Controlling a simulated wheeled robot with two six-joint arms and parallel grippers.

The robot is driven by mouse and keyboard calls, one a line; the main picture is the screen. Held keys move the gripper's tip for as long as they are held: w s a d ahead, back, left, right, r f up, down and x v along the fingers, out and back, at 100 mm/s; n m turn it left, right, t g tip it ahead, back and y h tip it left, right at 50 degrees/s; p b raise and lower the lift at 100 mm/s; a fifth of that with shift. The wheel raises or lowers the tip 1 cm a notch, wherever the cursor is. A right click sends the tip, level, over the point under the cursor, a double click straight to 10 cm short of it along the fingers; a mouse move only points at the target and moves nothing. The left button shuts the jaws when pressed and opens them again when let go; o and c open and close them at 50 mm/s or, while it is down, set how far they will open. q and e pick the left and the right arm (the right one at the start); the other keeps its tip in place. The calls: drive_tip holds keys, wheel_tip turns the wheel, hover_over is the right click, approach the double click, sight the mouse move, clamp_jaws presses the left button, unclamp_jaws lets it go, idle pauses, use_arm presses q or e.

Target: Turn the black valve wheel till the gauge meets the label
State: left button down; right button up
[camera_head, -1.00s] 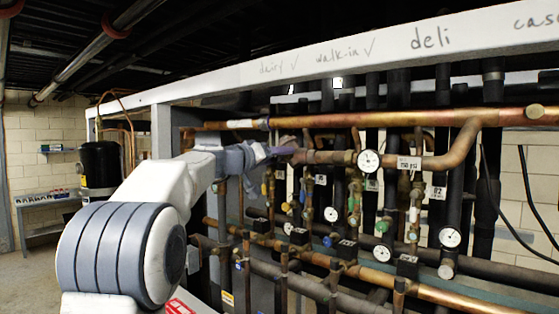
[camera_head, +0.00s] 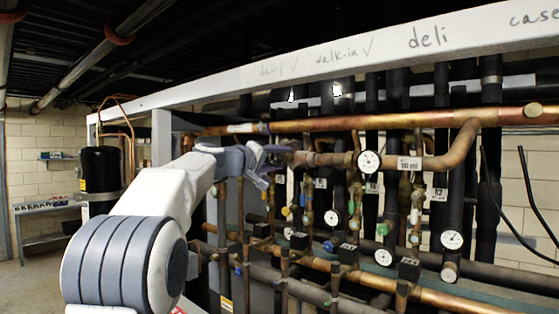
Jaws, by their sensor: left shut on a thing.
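My left gripper (camera_head: 268,162) reaches in from the left to the near end of a copper pipe stub. It is shut on the black valve wheel, which is mostly hidden by the fingers. The gripper is tilted, with one finger lower than the other. The round white gauge (camera_head: 369,162) sits on the same pipe to the right of the gripper. Its needle is too small to read surely. The white label (camera_head: 410,163) with a psi figure hangs just right of the gauge. My right gripper is not in view.
A white beam (camera_head: 330,60) with handwriting runs above the rack. A long copper pipe (camera_head: 380,122) passes just above the gripper. Black pipes, small valves and other gauges (camera_head: 452,239) crowd below and right. A black tank (camera_head: 101,170) stands at the left, with open floor beside it.

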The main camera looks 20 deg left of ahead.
use_arm(q)
drive_tip(key=shift+c, duration=1.4)
unclamp_jaws()
drive_tip(key=shift+s+a+f+b, duration=0.1)
drive_tip(key=shift+s+a+b, duration=0.15)
drive_tip(key=shift+s+b, duration=0.25)
drive_tip(key=b+v, duration=0.5)
drive_tip(key=v, duration=0.4)
drive_tip(key=shift+s, duration=0.2)
